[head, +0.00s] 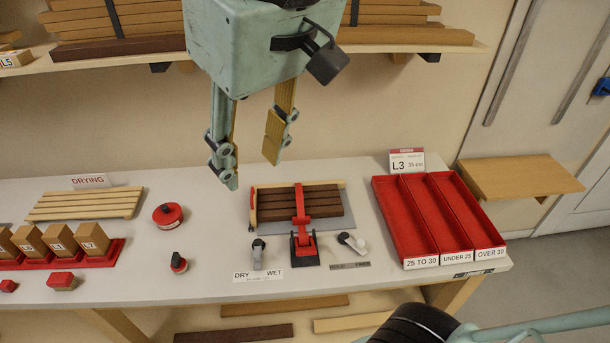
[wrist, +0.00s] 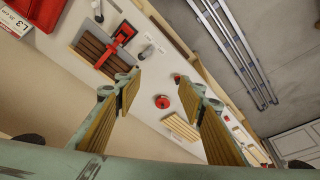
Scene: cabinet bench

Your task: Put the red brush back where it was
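My gripper (head: 251,172) is open and empty, hanging above the white bench in front of the shelf. Its two fingers also show wide apart in the wrist view (wrist: 165,92). I cannot clearly pick out a red brush. A small red and dark piece (head: 179,263) stands on the bench left of the switches and may be it, but it is too small to tell. Nothing touches the gripper.
A red clamp (head: 302,215) lies over dark slats (head: 327,199). A red three-lane tray (head: 404,222) is at right. A slatted drying rack (head: 85,204), a red holder with blocks (head: 108,259) and small red blocks (head: 62,281) are at left. The shelf (head: 405,40) above holds boards.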

